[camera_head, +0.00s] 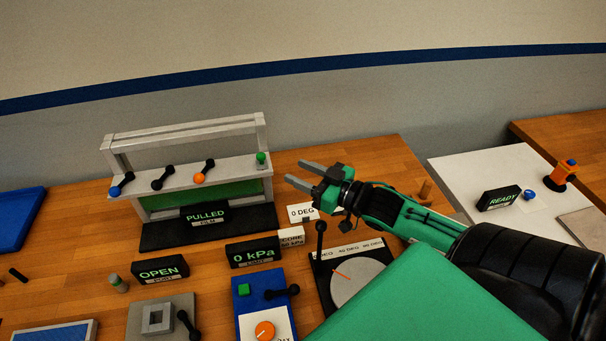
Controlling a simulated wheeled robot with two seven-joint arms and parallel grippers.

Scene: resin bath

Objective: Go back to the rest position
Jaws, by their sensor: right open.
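My right gripper (304,176) is open and empty. Its arm comes in from the lower right, with black and green links. The two grey fingers point left, over the table just right of the grey frame's green-topped peg. My left gripper and left arm are not in view.
A grey frame (185,131) with a "PULLED" display (205,217) stands at the back of the wooden table. "OPEN" (160,271) and "0 kPa" (254,252) displays, a blue panel (250,318) and a dial (352,283) are nearer. A "READY" display (499,199) sits at right.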

